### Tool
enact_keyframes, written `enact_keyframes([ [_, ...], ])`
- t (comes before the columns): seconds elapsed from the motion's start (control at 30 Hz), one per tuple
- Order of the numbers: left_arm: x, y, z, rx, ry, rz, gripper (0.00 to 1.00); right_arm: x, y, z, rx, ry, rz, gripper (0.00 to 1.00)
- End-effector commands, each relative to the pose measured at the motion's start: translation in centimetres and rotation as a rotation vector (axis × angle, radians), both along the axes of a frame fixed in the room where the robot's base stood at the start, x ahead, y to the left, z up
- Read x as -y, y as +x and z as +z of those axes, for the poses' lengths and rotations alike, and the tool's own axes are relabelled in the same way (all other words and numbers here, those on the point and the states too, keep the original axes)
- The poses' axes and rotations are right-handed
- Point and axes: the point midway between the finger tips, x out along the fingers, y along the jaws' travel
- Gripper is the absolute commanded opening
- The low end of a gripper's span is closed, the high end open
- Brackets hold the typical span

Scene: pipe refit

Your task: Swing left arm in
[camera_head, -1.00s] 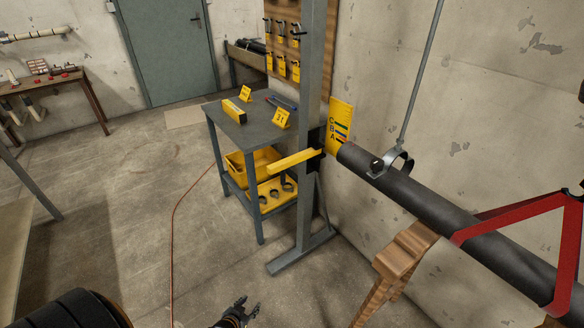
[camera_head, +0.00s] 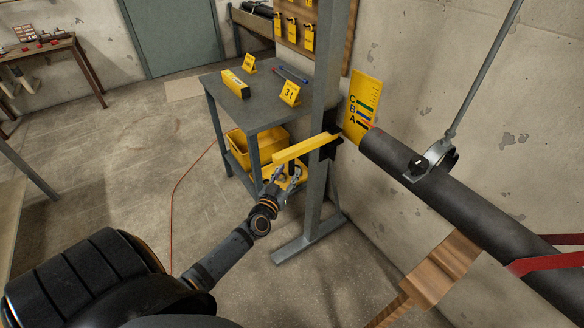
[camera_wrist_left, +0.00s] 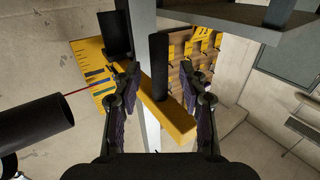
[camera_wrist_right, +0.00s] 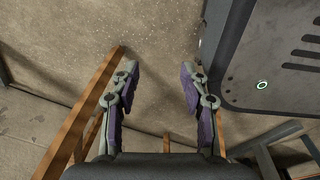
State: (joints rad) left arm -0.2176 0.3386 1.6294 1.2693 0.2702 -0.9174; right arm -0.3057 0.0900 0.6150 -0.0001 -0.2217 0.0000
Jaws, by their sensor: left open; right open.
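A yellow bar (camera_head: 298,149) sticks out to the left from a black bracket on the grey upright post (camera_head: 322,130). My left gripper (camera_head: 281,178) is open, just below and in front of the bar's free end. In the left wrist view the yellow bar (camera_wrist_left: 172,115) and a black upright piece (camera_wrist_left: 159,65) appear between the open fingers (camera_wrist_left: 163,78); I cannot tell whether they touch. My right gripper (camera_wrist_right: 158,72) is open and empty over bare floor in the right wrist view. It is not in the head view.
A dark pipe (camera_head: 400,168) hangs in a clamp (camera_head: 435,160) right of the post, by a yellow gauge plate (camera_head: 361,105) marked A, B, C. A wooden support (camera_head: 440,268) stands below it. A grey table (camera_head: 262,109) stands behind the bar.

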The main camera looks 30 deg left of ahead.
Motion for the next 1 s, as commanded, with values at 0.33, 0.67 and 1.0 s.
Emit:
enact_keyframes([
  [0.33,-0.7,3.7,-0.1,-0.001,-0.002,-0.001,0.42,-1.4,1.2,-0.9,0.020,0.017,-0.005,0.45],
  [0.67,-0.7,3.7,0.0,-0.001,-0.001,-0.001,0.27,-1.2,0.7,-0.9,0.012,0.015,-0.004,0.45],
  [1.0,-0.7,3.7,-0.1,-0.001,-0.001,-0.001,0.00,-0.6,0.7,-0.8,0.011,0.008,-0.002,0.45],
])
